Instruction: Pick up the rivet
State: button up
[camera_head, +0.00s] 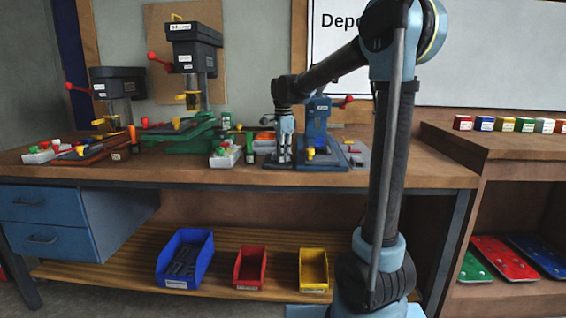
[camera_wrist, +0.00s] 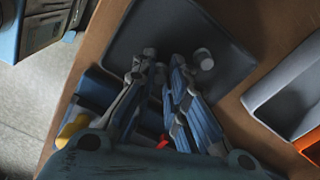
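A small pale grey cylinder, which looks like the rivet (camera_wrist: 204,59), rests on a dark grey plate (camera_wrist: 225,75) in the wrist view. My gripper (camera_wrist: 163,64) is low over the same plate, its two fingertips a little apart with nothing clear between them. The rivet is just to the right of the right finger, outside the gap. In the head view my gripper (camera_head: 284,160) points down at the bench, left of the blue press (camera_head: 317,130). I cannot make out the rivet there.
The blue press stands close beside my gripper. A light grey tray with an orange part (camera_wrist: 308,145) lies to the right in the wrist view. Other presses (camera_head: 195,60) and small trays (camera_head: 225,155) fill the left bench. Coloured bins (camera_head: 185,258) sit on the lower shelf.

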dwell(0.3)
notch_tip(320, 180, up, 10)
dwell(0.5)
dwell(0.3)
